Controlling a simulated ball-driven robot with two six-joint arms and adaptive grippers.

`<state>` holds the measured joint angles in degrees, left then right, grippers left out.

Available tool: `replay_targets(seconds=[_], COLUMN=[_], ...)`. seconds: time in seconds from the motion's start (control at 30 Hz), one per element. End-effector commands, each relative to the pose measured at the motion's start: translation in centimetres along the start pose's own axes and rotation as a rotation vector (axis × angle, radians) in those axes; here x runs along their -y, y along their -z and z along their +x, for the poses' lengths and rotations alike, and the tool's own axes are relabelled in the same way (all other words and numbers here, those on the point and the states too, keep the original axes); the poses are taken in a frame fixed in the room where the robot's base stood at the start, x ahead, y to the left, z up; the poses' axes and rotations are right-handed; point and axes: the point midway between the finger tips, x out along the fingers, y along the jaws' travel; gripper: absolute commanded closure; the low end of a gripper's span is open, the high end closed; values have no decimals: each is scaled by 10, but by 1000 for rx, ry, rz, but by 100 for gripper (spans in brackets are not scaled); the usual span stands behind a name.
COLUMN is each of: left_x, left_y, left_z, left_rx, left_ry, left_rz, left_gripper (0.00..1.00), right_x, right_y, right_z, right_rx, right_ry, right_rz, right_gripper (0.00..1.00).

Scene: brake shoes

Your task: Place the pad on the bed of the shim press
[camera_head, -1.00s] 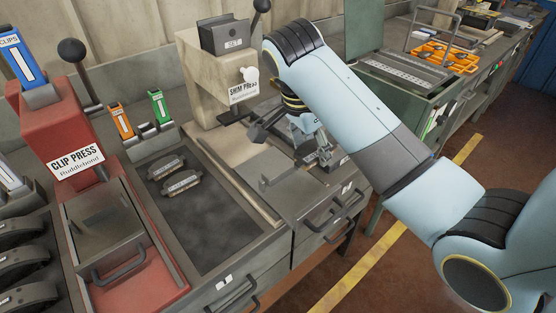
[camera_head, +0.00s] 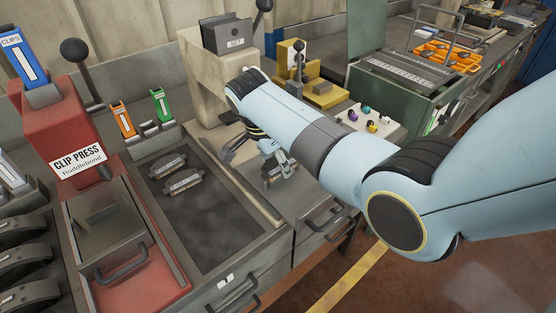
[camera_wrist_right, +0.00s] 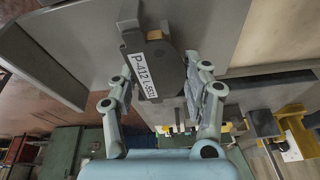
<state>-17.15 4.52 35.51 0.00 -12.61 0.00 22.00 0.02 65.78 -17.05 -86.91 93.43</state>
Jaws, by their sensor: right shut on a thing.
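My right gripper (camera_head: 274,158) is shut on a dark pad (camera_head: 276,174), low over the bench beside the shim press. In the right wrist view the pad (camera_wrist_right: 166,68) sits between the two fingers (camera_wrist_right: 168,92). The cream shim press (camera_head: 205,85) stands at the back of the bench, left of my right forearm. Its lower front and bed are largely hidden by my arm, so I cannot tell whether the pad touches anything. My left gripper is not in view.
Two more pads (camera_head: 182,185) lie on the black mat (camera_head: 215,230). The red clip press (camera_head: 65,140) stands left of it. A yellow press (camera_head: 322,92) and a green machine (camera_head: 400,88) stand behind my right arm. Drawers with handles (camera_head: 325,220) front the bench.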

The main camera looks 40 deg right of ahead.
Motion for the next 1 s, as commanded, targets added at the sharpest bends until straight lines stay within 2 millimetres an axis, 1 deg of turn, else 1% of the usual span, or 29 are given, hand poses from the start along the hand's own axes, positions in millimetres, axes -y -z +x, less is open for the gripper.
replay_targets(seconds=[0.17,0.2,0.3,0.37,0.6,0.73,0.87,1.0], left_x=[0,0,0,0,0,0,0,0], left_y=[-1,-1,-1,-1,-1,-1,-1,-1], left_z=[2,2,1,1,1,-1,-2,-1], left_rx=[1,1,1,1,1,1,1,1], left_ry=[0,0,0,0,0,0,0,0], left_rz=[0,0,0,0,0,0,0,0], left_gripper=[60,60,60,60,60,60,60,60], right_x=[0,0,0,0,0,1,1,1], right_y=[-1,-1,0,0,0,0,0,0], right_z=[3,3,2,2,2,-7,-30,-63], right_rx=[0,0,0,0,0,0,1,2], right_ry=[0,-1,-1,-1,-1,2,4,5], right_rz=[0,0,0,0,0,0,1,1], right_gripper=[100,47,34,28,28,28,28,28])
